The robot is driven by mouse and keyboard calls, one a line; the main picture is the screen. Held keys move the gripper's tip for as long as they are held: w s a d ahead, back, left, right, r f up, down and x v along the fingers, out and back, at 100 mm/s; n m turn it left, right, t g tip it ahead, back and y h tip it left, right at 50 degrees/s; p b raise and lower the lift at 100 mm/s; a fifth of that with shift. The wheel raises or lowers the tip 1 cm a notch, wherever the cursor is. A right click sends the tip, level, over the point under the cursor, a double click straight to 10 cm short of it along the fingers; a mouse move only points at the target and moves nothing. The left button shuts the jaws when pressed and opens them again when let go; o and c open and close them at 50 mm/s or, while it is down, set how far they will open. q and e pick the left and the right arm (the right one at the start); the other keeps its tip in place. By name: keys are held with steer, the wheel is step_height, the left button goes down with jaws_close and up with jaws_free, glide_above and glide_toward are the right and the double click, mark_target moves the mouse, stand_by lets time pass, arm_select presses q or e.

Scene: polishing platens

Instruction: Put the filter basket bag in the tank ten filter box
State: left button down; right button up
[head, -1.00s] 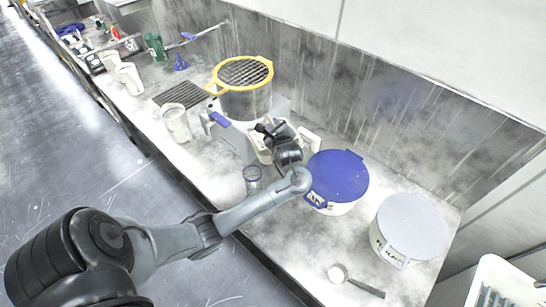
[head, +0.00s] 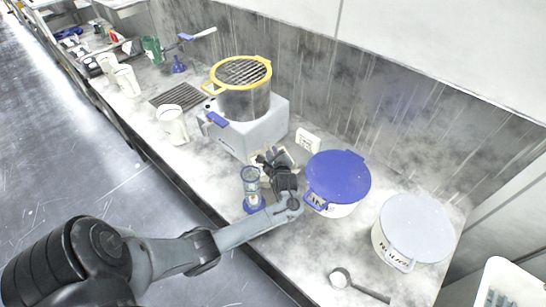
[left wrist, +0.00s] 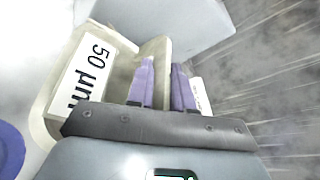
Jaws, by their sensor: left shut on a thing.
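My left gripper (head: 268,158) is over the bench, just in front of the grey block under the yellow-rimmed pot. In the left wrist view its purple fingers (left wrist: 162,78) are shut on the wall of a cream, open-looking holder labelled "50 µm" (left wrist: 92,62), which looks like the filter basket bag. In the head view the gripper mostly hides this holder, and only a little cream shows beside it. I cannot tell whether it touches the bench. No box marked as the tank ten filter box can be made out. My right gripper is not in view.
A blue-lidded tub (head: 338,178) stands close right of the gripper, with a grey-lidded tub (head: 415,230) beyond. A small blue-based vessel (head: 252,190) stands close left. A small white box (head: 308,140) is behind. A scoop (head: 345,280) lies at the front right.

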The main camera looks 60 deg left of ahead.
arm_select(q)
steer(key=shift+f, duration=0.45)
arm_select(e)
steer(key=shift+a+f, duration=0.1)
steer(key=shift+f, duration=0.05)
arm_select(q)
steer(key=c, duration=1)
jaws_free()
steer(key=shift+f, duration=0.15)
steer(key=shift+d+r, duration=0.2)
steer(key=shift+r, duration=0.05)
steer(key=p+v, duration=0.2)
steer(key=v, duration=0.9)
steer(key=shift+s+d+r, duration=0.1)
steer(key=shift+d, duration=0.2)
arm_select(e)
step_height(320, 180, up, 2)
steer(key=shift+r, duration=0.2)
